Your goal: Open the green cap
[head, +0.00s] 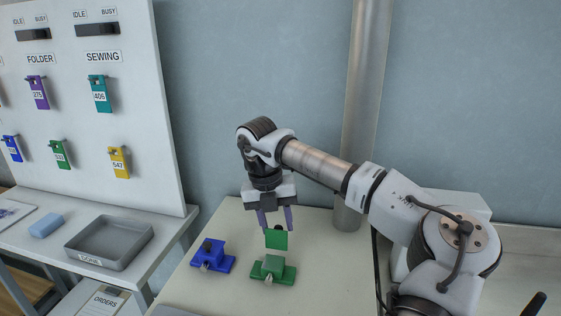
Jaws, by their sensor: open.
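The green cap (277,240) shows as a flat green panel standing upright over the rear of its green base (268,273). A dark knob shows at the panel's top edge. I cannot tell whether the panel's lower edge touches the base. My gripper (277,230) points down with its two purple fingers apart, just above and around the top of the panel. It is open and holds nothing that I can see. Whether a finger touches the panel is unclear.
A blue block (211,256) with a dark knob, its top down, sits left of the green base. A grey tray (108,243) and a light blue block (46,225) lie on the left table. A board (90,110) with hanging tags and a metal pole (364,110) stand behind.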

